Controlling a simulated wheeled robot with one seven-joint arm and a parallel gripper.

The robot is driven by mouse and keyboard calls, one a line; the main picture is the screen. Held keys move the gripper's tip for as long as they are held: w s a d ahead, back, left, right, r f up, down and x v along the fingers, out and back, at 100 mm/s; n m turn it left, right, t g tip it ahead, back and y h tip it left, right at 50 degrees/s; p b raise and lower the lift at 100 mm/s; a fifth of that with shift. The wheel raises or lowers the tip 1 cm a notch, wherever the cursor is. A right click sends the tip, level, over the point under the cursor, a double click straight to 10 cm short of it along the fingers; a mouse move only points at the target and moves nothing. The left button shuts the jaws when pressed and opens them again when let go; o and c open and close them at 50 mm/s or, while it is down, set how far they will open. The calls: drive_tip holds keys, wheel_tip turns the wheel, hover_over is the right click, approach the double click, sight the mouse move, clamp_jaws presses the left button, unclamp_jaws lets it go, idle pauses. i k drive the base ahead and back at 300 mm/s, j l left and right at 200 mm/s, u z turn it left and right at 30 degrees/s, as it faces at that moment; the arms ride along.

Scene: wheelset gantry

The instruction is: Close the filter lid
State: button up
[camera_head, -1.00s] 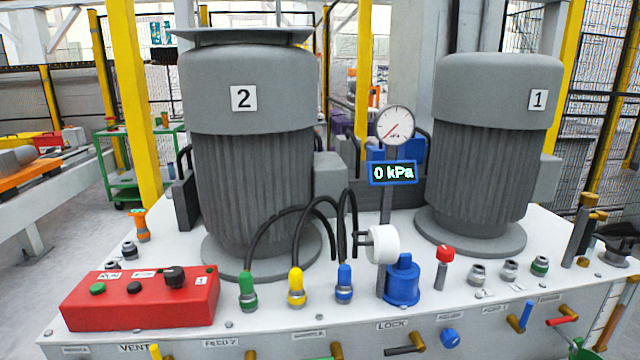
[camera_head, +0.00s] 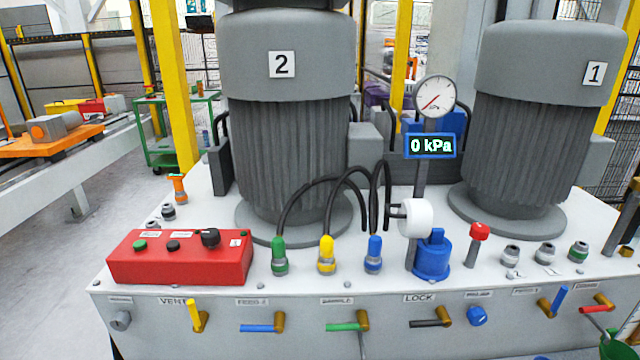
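Two large grey ribbed housings stand on a white bench, one labelled 2 (camera_head: 288,130) and one labelled 1 (camera_head: 540,120). A grey plate (camera_head: 290,4) shows at the very top of housing 2, cut off by the picture's top edge, so I cannot tell its full position. No part is marked as the filter lid, and I cannot tell for sure which part it is. A white round part (camera_head: 415,217) sits beside a blue capped fitting (camera_head: 432,258). My gripper is not in view.
A red control box (camera_head: 180,258) stands at the front left of the bench (camera_head: 300,288). Green, yellow and blue connectors with black hoses stand mid-front. A gauge (camera_head: 435,97) sits above a 0 kPa display (camera_head: 430,146). Coloured valve handles line the front face. Open floor (camera_head: 60,270) lies left.

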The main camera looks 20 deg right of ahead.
sight(414, 217)
drive_tip(key=i+j, duration=0.25)
drive_tip(key=i, duration=0.15)
drive_tip(key=i+j, duration=0.25)
drive_tip(key=i, duration=0.15)
